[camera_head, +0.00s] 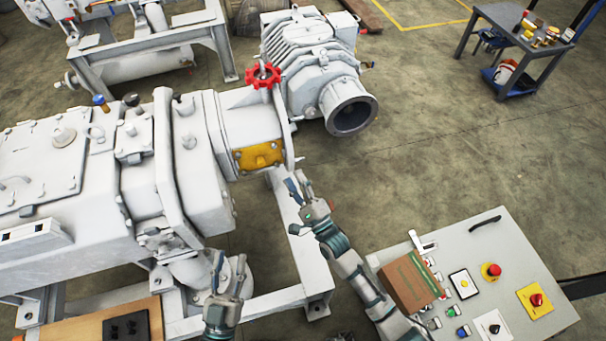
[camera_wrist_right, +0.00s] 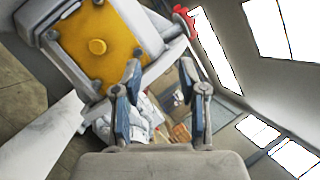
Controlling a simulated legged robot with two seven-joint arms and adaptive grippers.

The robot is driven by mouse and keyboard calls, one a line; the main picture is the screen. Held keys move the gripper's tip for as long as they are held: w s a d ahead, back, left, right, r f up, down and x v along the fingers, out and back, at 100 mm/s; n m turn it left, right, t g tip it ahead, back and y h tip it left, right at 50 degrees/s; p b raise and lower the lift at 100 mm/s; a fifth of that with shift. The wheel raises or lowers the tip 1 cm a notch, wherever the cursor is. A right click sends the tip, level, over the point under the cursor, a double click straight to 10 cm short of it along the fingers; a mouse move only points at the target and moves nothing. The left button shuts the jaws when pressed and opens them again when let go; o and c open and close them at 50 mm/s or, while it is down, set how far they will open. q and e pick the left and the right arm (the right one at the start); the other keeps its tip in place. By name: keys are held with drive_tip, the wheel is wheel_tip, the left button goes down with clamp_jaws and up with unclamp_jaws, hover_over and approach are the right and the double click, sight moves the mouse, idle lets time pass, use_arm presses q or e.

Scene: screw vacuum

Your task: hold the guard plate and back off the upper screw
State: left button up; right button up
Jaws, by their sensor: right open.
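The yellow guard plate (camera_head: 258,157) sits on the side of the white pump housing, below the red handwheel. In the right wrist view the plate (camera_wrist_right: 85,62) fills the upper left, with a round yellow boss at its middle and small dark screws near its corners. Which screw is the upper one is hard to tell there. My right gripper (camera_head: 297,180) is open and empty, just right of and below the plate, apart from it. Its two fingers (camera_wrist_right: 160,75) are spread in the wrist view. My left gripper (camera_head: 229,260) is open and empty, lower left of the plate, in front of the pump.
A red handwheel (camera_head: 263,76) sticks out above the plate. A white frame leg (camera_head: 298,240) stands behind my right gripper. A control desk (camera_head: 475,270) with buttons and a cardboard box (camera_head: 410,283) stands at lower right. Open floor lies right of the pump.

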use_arm(q)
drive_tip(key=shift+s+a+f+g+p, duration=0.1)
drive_tip(key=shift+a+f+g+p, duration=0.1)
drive_tip(key=shift+f+g+p, duration=0.6)
drive_tip(key=shift+c, duration=0.8)
drive_tip(key=m+g+y, duration=0.3)
drive_tip(key=m+y, duration=0.6)
drive_tip(key=m, duration=2.2)
approach(239, 158)
drive_tip(key=x, duration=0.8)
drive_tip(key=shift+w, duration=0.25)
use_arm(e)
drive_tip(key=w+f+m, duration=0.1)
drive_tip(key=w+f+m+g, duration=0.1)
drive_tip(key=w+m+g, duration=0.1)
drive_tip(key=w, duration=0.1)
drive_tip(key=shift+f+m+h, duration=0.3)
drive_tip(key=shift+f, duration=0.1)
